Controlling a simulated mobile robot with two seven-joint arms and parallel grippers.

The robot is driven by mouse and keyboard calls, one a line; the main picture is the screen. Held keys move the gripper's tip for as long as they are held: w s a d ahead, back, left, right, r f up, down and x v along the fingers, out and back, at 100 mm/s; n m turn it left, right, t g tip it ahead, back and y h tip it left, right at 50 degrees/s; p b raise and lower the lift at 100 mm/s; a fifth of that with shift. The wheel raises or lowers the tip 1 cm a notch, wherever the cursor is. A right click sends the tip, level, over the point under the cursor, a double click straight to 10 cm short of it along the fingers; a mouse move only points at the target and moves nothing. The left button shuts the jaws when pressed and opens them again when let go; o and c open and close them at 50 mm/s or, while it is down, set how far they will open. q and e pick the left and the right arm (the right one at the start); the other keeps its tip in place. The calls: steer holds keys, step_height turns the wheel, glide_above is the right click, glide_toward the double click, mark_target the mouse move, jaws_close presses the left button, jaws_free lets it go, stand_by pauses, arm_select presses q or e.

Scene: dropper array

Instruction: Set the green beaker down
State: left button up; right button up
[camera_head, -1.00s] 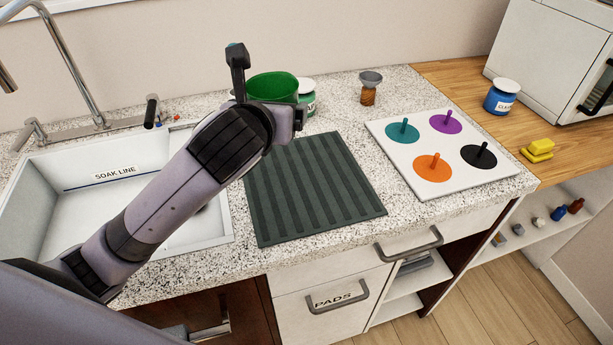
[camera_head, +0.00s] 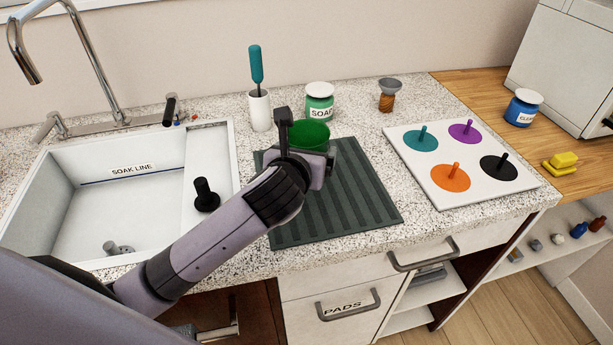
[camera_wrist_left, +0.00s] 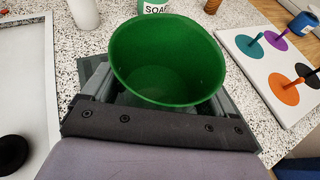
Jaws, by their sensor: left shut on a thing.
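The green beaker (camera_head: 312,132) is upright and empty, over the back part of the dark ribbed mat (camera_head: 345,200) beside the sink. I cannot tell if its base touches the mat. My left gripper (camera_head: 318,160) is shut on the beaker; in the left wrist view the beaker (camera_wrist_left: 165,60) stands between the fingers, its open rim facing the camera. The gripper and forearm hide the beaker's lower part in the head view. My right gripper is not in view.
The sink (camera_head: 225,160) lies left of the mat. Behind stand a white holder (camera_head: 260,112) with a teal-handled brush and a soap jar (camera_head: 319,100). A white board (camera_head: 440,190) with coloured pegged discs is at right. The mat's front is clear.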

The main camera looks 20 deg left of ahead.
arm_select(q)
steer(key=shift+f+b, duration=0.35)
steer(key=shift+f, duration=2.5)
steer(key=shift+f, duration=0.1)
steer(key=o, duration=0.9)
steer(key=shift+s+r, duration=0.3)
steer(key=shift+s, duration=0.1)
steer(key=v, duration=1.1)
steer(key=shift+p, duration=0.4)
steer(key=shift+s+d, duration=0.1)
